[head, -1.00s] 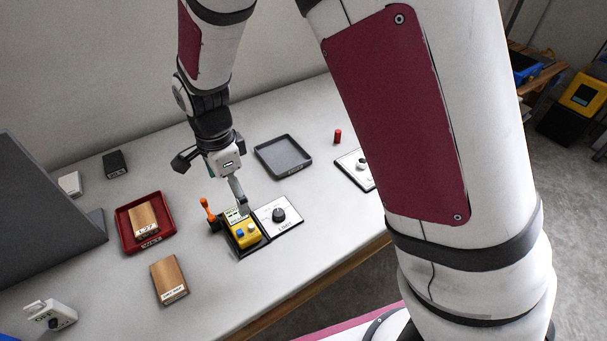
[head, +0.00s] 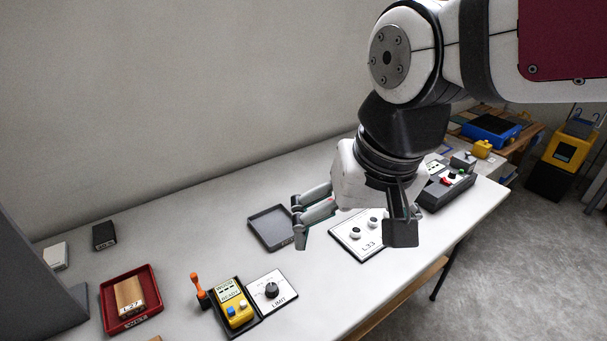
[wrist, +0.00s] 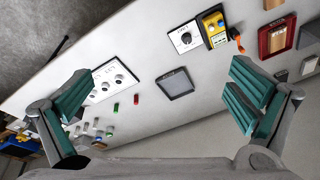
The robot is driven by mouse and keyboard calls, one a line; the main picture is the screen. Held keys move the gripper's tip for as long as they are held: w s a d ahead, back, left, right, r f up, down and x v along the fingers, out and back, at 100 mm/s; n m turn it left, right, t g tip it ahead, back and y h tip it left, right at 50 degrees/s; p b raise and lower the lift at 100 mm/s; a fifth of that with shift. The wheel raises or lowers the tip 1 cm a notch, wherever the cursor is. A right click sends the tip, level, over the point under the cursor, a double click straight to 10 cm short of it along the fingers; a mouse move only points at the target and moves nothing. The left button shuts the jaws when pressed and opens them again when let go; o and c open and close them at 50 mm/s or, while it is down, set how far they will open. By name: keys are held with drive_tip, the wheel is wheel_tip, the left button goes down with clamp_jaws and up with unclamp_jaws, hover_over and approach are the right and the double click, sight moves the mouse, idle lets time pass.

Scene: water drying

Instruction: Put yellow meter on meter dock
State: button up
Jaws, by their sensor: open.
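The yellow meter (head: 237,309) lies in a dark dock (head: 257,322) on the table, its screen showing text, with blue and white buttons below. An orange-handled probe or lever (head: 198,288) stands at its left side. The meter and dock also show at the top of the wrist view (wrist: 213,28). My gripper (head: 350,240) is open and empty, raised above the table to the right of the meter. Its two green-padded fingers (wrist: 160,105) are spread wide in the wrist view, with nothing between them but the table far below.
A white LIMIT dial panel (head: 283,296) adjoins the dock. An empty grey tray (head: 269,232), the L33 panel (head: 352,250), and a red tray (head: 107,322) holding a wooden block (head: 127,297) are on the table. A grey panel (head: 40,285) stands at left.

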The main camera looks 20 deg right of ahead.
drive_tip(key=s+n, duration=0.1)
drive_tip(key=s+d+n, duration=0.1)
drive_tip(key=s, duration=0.1)
drive_tip(key=s+d, duration=0.1)
drive_tip(key=s, duration=0.1)
drive_tip(key=shift+s+r+n+t, duration=0.2)
drive_tip(key=shift+n+t, duration=0.1)
drive_tip(key=shift+n, duration=0.1)
drive_tip(key=shift+s+d+r+t+p, duration=0.1)
drive_tip(key=shift+r+t+p, duration=0.2)
drive_tip(key=shift+r+p, duration=1.05)
drive_tip(key=shift+r, duration=0.1)
